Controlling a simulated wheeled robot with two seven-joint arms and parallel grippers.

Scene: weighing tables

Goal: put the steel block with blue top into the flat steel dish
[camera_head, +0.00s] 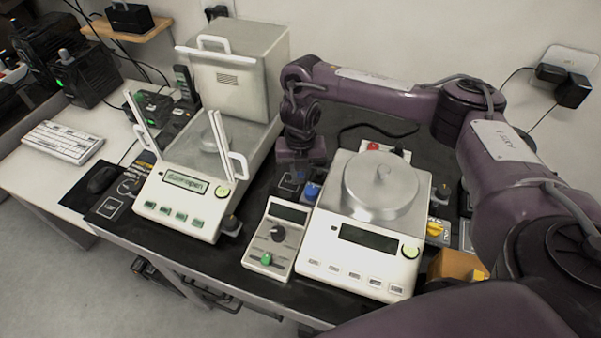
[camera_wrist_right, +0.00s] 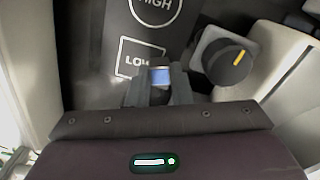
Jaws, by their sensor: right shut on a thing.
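My right gripper (camera_head: 298,175) points down into the gap between the two balances. In the right wrist view its fingers (camera_wrist_right: 160,88) are shut on the small steel block with blue top (camera_wrist_right: 160,76), close above the dark surface by the LOW label. In the head view the block is too small to make out. A flat round steel dish (camera_head: 380,190) with a small raised centre sits on top of the right balance, to the right of the gripper. My left gripper is not in view.
The left balance (camera_head: 165,207) has raised white-framed panels. A dark knob with a yellow line (camera_wrist_right: 230,60) stands close beside the block.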

